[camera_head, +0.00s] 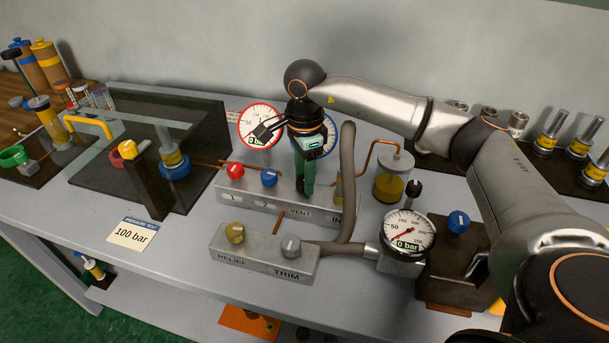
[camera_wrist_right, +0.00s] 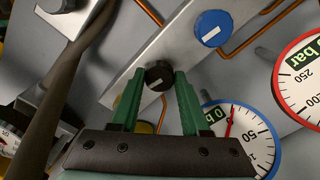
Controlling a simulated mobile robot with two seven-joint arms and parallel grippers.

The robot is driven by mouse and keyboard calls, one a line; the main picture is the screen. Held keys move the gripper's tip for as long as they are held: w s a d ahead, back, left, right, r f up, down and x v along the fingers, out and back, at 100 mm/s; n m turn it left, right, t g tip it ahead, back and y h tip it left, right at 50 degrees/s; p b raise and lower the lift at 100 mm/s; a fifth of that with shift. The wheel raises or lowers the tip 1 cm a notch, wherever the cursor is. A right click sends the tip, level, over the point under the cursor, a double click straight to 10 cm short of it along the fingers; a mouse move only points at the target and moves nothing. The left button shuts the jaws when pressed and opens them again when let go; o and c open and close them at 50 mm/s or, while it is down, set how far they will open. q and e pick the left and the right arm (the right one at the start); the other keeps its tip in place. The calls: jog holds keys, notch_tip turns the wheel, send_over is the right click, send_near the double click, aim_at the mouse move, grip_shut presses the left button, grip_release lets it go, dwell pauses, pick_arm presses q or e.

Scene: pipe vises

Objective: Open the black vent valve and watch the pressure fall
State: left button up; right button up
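My right gripper (camera_head: 307,190) points down at the VENT place on the grey manifold block (camera_head: 337,211). In the right wrist view the black vent valve (camera_wrist_right: 158,75) is a round knob with a pale mark. It sits between the two green fingertips (camera_wrist_right: 158,84), which appear to touch it on both sides. In the head view the gripper hides this knob. The blue-rimmed gauge (camera_wrist_right: 242,135) shows its red needle; its digital readout is partly hidden. The red-rimmed gauge (camera_head: 257,119) is partly covered by my wrist. My left gripper is not in view.
Red (camera_head: 235,170) and blue (camera_head: 269,177) knobs stand left of the gripper. The front block (camera_head: 262,258) carries RELIEF and TRIM knobs. A grey hose (camera_head: 348,180) rises close to the gripper's right. The front gauge (camera_head: 407,232) reads 0 bar. A "100 bar" card (camera_head: 133,233) lies left.

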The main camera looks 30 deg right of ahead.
jog(key=o, duration=0.4)
jog(key=shift+r, duration=0.1)
notch_tip(320, 180, up, 12)
jog(key=shift+r, duration=0.2)
dwell(0.7)
